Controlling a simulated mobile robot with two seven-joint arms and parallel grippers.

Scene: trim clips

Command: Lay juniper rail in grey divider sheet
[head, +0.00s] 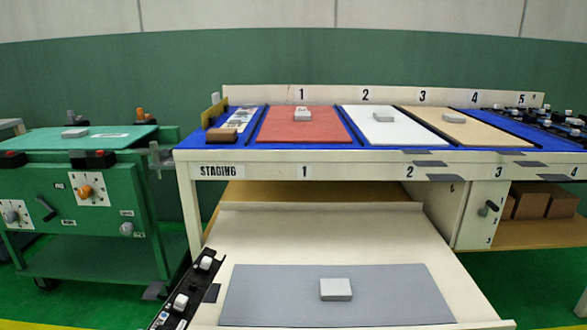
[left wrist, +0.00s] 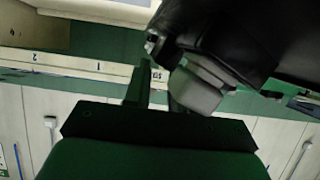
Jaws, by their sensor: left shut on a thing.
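The grey divider sheet (head: 270,295) lies flat on the pale lower shelf, with a small light grey block (head: 335,289) on it. A dark rail with white blocks (head: 190,291), which I take to be the juniper rail, slants in at the bottom left of the head view, beside the sheet's left edge; its lower end is cut off. In the left wrist view my left gripper (left wrist: 155,92) is shut on a dark piece (left wrist: 225,35) with a grey block under it, apparently this rail. Its full grip is hidden. My right gripper is in neither view.
Above the shelf, a blue worktop carries a red sheet (head: 280,128), a white sheet (head: 375,133) and a tan sheet (head: 448,135), each with a small block. Several dark rails (head: 540,122) lie at its right end. A green cart (head: 80,205) stands at the left.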

